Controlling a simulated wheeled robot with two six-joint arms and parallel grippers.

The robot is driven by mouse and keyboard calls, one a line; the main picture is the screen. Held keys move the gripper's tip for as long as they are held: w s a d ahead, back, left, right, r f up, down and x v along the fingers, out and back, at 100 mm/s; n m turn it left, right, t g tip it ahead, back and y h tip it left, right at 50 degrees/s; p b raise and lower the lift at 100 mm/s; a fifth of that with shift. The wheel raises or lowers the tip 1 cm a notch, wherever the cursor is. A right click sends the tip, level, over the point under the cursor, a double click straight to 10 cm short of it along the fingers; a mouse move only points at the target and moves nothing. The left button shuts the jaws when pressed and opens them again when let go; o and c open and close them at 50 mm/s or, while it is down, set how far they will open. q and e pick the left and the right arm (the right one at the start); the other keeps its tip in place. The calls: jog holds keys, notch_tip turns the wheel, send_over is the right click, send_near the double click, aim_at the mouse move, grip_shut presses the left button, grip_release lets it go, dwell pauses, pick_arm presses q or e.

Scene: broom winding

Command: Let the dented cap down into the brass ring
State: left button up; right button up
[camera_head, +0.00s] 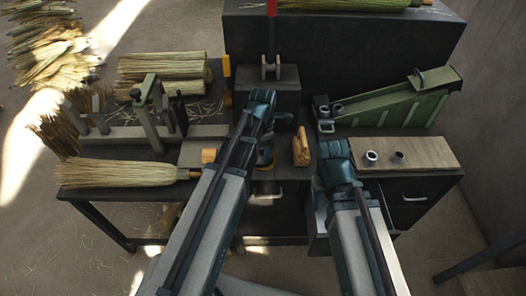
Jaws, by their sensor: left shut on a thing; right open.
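My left gripper (265,154) hangs over the middle of the bench, beyond the end of its arm. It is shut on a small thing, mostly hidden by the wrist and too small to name. A yellowish patch (265,167) shows just under it; I cannot tell whether this is the brass ring. My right gripper (321,191) is open, largely hidden by its own wrist, near the front edge to the right. Two small ring-like metal pieces, one lighter (371,157) and one darker (398,157), sit on a wooden board; I cannot tell whether either is the cap.
A green sloped fixture (391,107) stands at the back right. A broom (115,173), a clamp frame (150,115) and straw bundles (160,68) fill the left. A drawer (319,217) appears open near my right arm.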

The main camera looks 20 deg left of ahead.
pick_arm(q)
jog(key=shift+f, duration=0.1)
jog(key=o, duration=1.4)
notch_tip(320, 180, up, 8)
jog(key=p, duration=0.8)
dwell(0.7)
